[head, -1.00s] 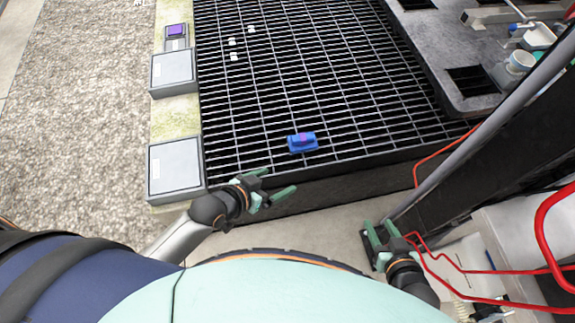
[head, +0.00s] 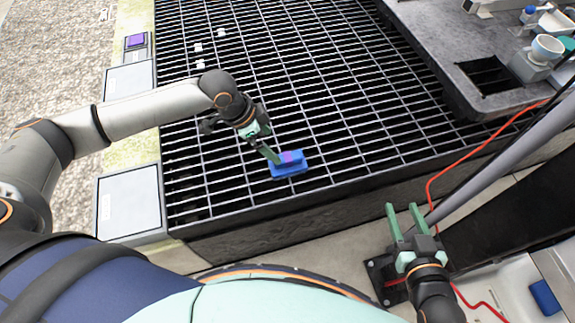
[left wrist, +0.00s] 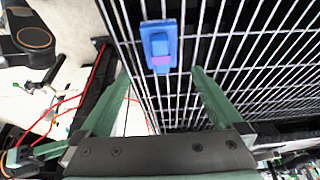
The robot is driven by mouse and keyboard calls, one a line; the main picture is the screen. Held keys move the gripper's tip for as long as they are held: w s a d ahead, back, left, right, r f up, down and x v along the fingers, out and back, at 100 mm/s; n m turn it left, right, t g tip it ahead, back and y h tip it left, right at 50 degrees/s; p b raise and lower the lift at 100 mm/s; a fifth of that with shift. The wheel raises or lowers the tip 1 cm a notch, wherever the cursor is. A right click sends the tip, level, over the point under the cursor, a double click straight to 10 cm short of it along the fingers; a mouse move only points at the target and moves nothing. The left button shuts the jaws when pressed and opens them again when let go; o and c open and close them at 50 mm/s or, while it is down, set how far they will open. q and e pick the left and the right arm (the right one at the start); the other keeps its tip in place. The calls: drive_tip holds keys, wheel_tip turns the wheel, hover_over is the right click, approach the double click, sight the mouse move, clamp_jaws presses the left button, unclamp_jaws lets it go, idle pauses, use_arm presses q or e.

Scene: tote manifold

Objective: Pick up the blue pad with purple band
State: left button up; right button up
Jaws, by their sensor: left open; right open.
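The blue pad with a purple band (head: 289,171) lies on the black metal grating near its front edge. In the left wrist view the pad (left wrist: 158,32) is ahead of the fingertips, lined up with the gap between them, with the purple band at its near end. My left gripper (head: 273,154) is open and empty, reaching over the grating close to the pad's upper left side in the head view. One finger partly overlaps the pad there; I cannot tell whether they touch. My right gripper (head: 404,209) is open and empty, off the grating to the right.
Small white pieces (head: 199,48) lie farther back on the grating (head: 330,90). Pale grey panels (head: 130,202) line its left edge. A dark counter (head: 440,50) with a cup (head: 547,47) stands at right. A red cable (head: 430,190) and a grey pole cross near my right gripper.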

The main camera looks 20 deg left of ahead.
sight(286, 157)
use_arm(q)
drive_tip(key=b+x, duration=0.2)
drive_tip(key=x, duration=0.4)
drive_tip(key=shift+w+d, duration=0.1)
drive_tip(key=shift+d+f, duration=0.1)
drive_tip(key=shift+f, duration=0.15)
drive_tip(key=b+x, duration=0.2)
drive_tip(key=x, duration=0.3)
drive_tip(key=shift+w+b, duration=0.15)
drive_tip(key=shift+b, duration=0.15)
use_arm(e)
wheel_tip(286, 157, up, 26)
drive_tip(key=s+a+n+t+y, duration=0.1)
drive_tip(key=s+n+t+y, duration=0.1)
drive_tip(key=n+t+y, duration=0.5)
drive_tip(key=shift+a+f+t+y, duration=0.25)
drive_tip(key=shift+t+y, duration=0.55)
drive_tip(key=shift+t, duration=0.4)
drive_tip(key=shift+s, duration=0.1)
use_arm(q)
drive_tip(key=c, duration=1.2)
drive_tip(key=shift+r, duration=0.15)
